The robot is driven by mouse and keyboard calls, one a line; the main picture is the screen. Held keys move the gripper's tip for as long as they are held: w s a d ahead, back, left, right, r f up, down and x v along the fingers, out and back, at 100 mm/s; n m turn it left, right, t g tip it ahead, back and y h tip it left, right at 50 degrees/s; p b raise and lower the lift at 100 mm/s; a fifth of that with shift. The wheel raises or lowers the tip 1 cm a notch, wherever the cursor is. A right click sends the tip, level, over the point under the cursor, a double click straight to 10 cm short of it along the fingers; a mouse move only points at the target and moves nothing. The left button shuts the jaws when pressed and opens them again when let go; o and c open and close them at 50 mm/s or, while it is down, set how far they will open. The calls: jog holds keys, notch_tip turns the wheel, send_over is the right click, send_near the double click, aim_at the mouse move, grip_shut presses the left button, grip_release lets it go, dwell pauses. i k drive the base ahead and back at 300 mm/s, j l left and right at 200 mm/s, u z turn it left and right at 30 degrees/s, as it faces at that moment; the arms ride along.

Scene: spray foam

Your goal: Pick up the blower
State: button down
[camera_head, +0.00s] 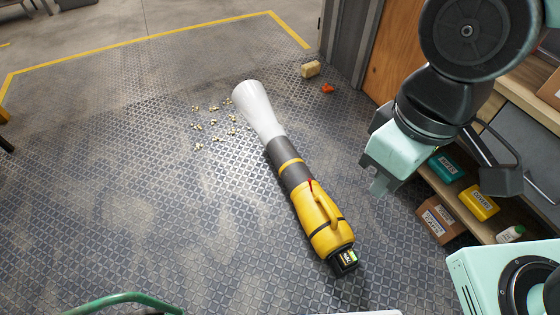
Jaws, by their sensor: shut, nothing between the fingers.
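The blower (325,216) lies on the patterned metal floor in the middle of the view. It has a yellow body with a handle on top, a dark grey tube and a white flared nozzle (258,108) pointing up and left. Its dark battery end (344,260) is nearest to me. My gripper (380,187) hangs at the right, pale green, above the floor. It is shut and empty, to the right of the blower and apart from it.
Several small pale foam bits (213,122) lie left of the nozzle. A tan block (311,69) and an orange piece (328,88) lie beyond.

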aim_at(330, 234)
jog(key=i+l+u, duration=0.15)
jog(key=u, duration=0.25)
jog(key=i+l+u, duration=0.1)
jog(key=l+u, duration=0.25)
